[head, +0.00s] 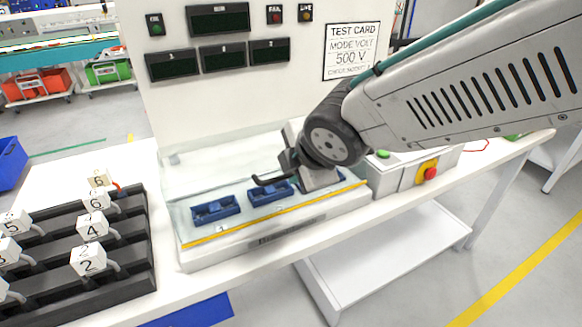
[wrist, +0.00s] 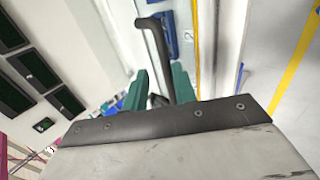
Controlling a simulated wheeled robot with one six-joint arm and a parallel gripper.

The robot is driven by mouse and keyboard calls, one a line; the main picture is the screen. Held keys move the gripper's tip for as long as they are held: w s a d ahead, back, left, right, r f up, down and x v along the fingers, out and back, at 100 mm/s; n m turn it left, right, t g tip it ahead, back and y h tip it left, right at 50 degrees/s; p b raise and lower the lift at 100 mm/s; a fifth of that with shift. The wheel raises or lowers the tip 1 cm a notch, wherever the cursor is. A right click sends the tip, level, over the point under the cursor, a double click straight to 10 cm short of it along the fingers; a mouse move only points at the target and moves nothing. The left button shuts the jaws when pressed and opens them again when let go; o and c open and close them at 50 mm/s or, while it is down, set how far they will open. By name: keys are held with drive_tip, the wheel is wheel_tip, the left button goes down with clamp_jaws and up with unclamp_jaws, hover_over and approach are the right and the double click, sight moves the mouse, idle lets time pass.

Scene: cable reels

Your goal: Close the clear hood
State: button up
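The clear hood (head: 188,192) is on the white test fixture (head: 275,236) on the bench. It looks low over the blue nests, with a yellow strip along the front edge; its see-through walls make its exact angle hard to tell. A dark bar handle (head: 268,181) shows in front of my gripper (head: 288,172). In the wrist view the handle (wrist: 158,42) runs down toward the teal fingers of my gripper (wrist: 160,90). The fingers stand apart, and the handle crosses close to the right one. No firm grip on it shows. My wrist hides the fixture's right part.
Blue nests (head: 214,210) sit inside the fixture. A black rack (head: 110,272) with numbered tags stands at left. A control box with a red button (head: 431,174) is at right. An upright panel with displays (head: 222,56) rises behind.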

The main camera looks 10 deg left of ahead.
drive_tip(key=shift+d, duration=0.1)
idle(0.3)
drive_tip(key=v, duration=0.7)
drive_tip(key=shift+r, duration=0.25)
drive_tip(key=shift+s+d, duration=0.1)
drive_tip(key=s+d+f+m+g+h, duration=0.1)
drive_tip(key=s+d+m, duration=0.4)
drive_tip(key=d+m, duration=0.3)
drive_tip(key=s+d+f+m+g+h, duration=0.1)
drive_tip(key=s+d+m, duration=0.3)
drive_tip(key=d+m, duration=0.5)
drive_tip(key=s+d+f+m+g+h, duration=0.1)
drive_tip(key=s+d+m+g+h, duration=0.2)
drive_tip(key=d, duration=1.1)
drive_tip(key=s+m, duration=0.2)
drive_tip(key=m, duration=0.3)
drive_tip(key=shift+s+d, duration=0.2)
drive_tip(key=shift+s, duration=0.15)
